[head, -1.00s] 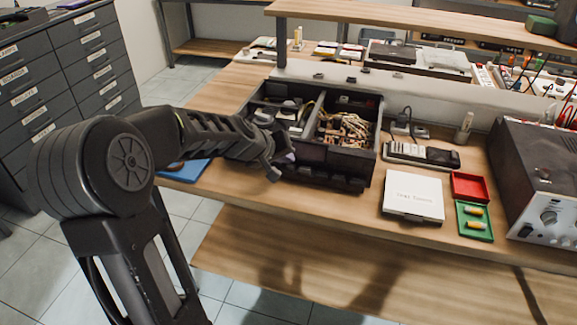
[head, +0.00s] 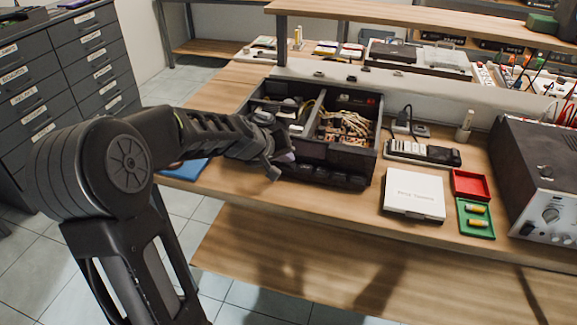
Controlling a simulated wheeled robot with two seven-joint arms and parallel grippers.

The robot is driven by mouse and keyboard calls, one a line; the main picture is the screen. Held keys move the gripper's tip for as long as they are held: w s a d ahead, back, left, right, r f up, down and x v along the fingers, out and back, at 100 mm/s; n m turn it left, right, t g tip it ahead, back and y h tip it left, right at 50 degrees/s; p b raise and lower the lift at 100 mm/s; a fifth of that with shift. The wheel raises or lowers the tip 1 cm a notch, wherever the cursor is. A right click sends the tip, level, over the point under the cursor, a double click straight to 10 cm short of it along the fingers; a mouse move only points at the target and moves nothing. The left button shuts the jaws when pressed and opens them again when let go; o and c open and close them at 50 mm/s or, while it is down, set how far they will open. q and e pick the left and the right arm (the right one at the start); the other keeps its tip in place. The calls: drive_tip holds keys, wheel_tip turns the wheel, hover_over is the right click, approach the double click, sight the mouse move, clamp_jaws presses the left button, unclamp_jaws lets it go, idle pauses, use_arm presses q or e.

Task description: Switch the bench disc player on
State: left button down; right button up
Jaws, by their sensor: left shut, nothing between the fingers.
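An open-topped black unit (head: 340,155), seemingly the bench disc player, sits on the wooden bench with its dark front toward me. Wires and circuit parts show inside it, with a small red spot near its back right corner. My left gripper (head: 281,168) is shut and empty at the unit's front left corner. It overlaps that corner in the picture, and I cannot tell whether it touches. The gripper and wrist hide the front's left end, and no switch can be made out. My right gripper is not in view.
A white box (head: 414,193), a red tray (head: 470,184) and a green tray (head: 475,218) lie right of the unit. A power strip (head: 422,152) is behind them. A large grey instrument (head: 540,180) stands far right. A shelf (head: 430,17) overhangs the back.

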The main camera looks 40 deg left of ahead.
sight(286, 166)
use_arm(q)
drive_tip(key=shift+s+d+f, duration=0.1)
drive_tip(key=shift+f, duration=0.25)
drive_tip(key=shift+w+r+p, duration=0.2)
drive_tip(key=shift+r+p, duration=0.2)
drive_tip(key=shift+r, duration=0.15)
drive_tip(key=shift+w+r, duration=0.1)
drive_tip(key=shift+r, duration=0.2)
wheel_tip(286, 166, up, 6)
drive_tip(key=p, duration=0.5)
drive_tip(key=shift+f, duration=0.2)
drive_tip(key=shift+f, duration=0.1)
